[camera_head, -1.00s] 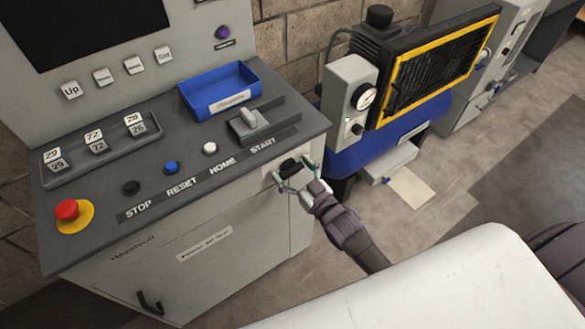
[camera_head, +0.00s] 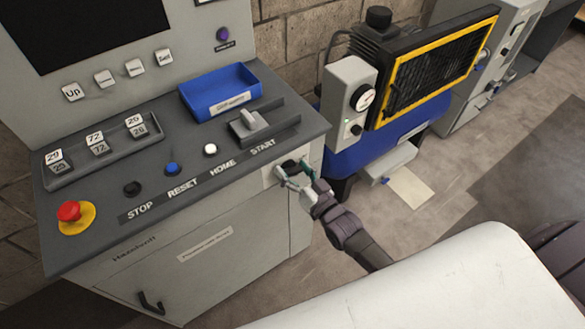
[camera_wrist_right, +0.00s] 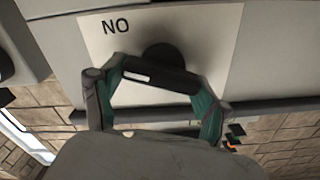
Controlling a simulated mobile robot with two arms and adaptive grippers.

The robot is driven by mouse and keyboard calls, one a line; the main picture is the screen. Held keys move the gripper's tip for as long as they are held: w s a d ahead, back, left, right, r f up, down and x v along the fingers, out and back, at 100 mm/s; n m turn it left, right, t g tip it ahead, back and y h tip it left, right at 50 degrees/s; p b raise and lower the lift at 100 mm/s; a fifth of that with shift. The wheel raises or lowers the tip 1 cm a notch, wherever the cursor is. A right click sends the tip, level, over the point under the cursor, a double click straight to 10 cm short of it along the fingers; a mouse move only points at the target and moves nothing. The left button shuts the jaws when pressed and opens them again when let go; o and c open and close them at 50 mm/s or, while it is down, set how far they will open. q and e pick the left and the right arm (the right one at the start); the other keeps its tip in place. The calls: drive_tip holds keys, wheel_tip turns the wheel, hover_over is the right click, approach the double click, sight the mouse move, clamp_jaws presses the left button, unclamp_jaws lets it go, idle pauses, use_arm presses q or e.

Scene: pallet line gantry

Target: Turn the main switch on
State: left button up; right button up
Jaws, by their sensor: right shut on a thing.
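The main switch is a black rotary knob (camera_head: 290,167) on a pale plate (camera_head: 270,178) on the cabinet's front, below the START label. In the right wrist view the black handle (camera_wrist_right: 160,76) has a white mark near its left end, and the plate (camera_wrist_right: 215,40) carries letters that read "NO" from this side. My right gripper (camera_head: 286,174) is at the knob; in the wrist view its two green-lined fingers (camera_wrist_right: 158,80) are shut on the handle's two ends. The fingers partly hide the knob in the head view. My left gripper is not in view.
The console top (camera_head: 130,228) above the switch holds a red emergency button (camera_head: 69,210), several small buttons, a grey lever (camera_head: 250,122) and a blue tray (camera_head: 222,103). A blue machine with a yellow-framed grille (camera_head: 435,70) stands to the right, with open floor before it.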

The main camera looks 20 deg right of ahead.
drive_tip(key=m, duration=0.3)
drive_tip(key=shift+d+f+m, duration=0.1)
drive_tip(key=shift+d+m, duration=0.05)
drive_tip(key=shift+m, duration=0.15)
drive_tip(key=m, duration=0.2)
drive_tip(key=shift+f+m, duration=0.1)
drive_tip(key=shift+m, duration=0.3)
drive_tip(key=m+b, duration=0.1)
drive_tip(key=m, duration=0.3)
drive_tip(key=shift+d+f+b, duration=0.1)
drive_tip(key=shift+f+b, duration=0.05)
drive_tip(key=shift+b, duration=0.25)
drive_tip(key=shift+m+b, duration=0.5)
drive_tip(key=shift+m, duration=1.1)
drive_tip(key=o, duration=1.2)
drive_tip(key=shift+c, duration=0.2)
drive_tip(key=v, duration=1.2)
